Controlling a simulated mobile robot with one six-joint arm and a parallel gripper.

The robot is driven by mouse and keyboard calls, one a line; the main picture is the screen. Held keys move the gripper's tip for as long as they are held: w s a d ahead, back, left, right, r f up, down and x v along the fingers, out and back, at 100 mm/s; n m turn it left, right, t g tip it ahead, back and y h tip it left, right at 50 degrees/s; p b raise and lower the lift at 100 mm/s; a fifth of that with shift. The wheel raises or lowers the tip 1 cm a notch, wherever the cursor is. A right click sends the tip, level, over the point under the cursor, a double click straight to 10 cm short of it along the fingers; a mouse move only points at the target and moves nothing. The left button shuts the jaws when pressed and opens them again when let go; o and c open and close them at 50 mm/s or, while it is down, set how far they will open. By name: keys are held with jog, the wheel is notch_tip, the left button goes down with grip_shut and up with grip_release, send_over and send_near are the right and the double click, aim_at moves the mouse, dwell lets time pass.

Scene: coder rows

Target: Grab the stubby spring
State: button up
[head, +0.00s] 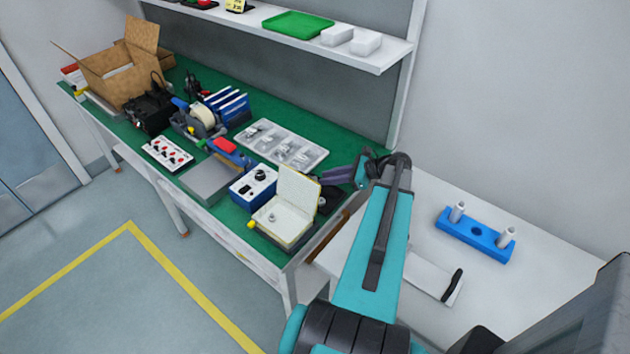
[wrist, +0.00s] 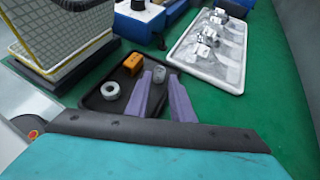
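In the wrist view a small grey cylinder (wrist: 158,73), which looks like the stubby spring, stands in a black tray (wrist: 90,101). It is too small to make out coils. My gripper (wrist: 160,76) is open, its two purple fingers apart, with the grey cylinder showing between and just beyond their tips. I cannot tell whether the fingers touch it. In the head view my gripper (head: 326,176) is over the right end of the green bench, and the cylinder cannot be made out there.
An orange block (wrist: 133,63) and a pale ring (wrist: 110,91) share the tray. A clear compartment tray (wrist: 182,62) with metal parts lies beyond. An open cream box (head: 297,192) and a blue box (head: 254,186) stand close by. A shelf (head: 340,54) hangs above the bench.

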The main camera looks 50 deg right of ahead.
jog(key=shift+p+x, duration=0.6)
jog(key=shift+x, duration=1.3)
jog(key=shift+a+r, duration=0.1)
grip_shut()
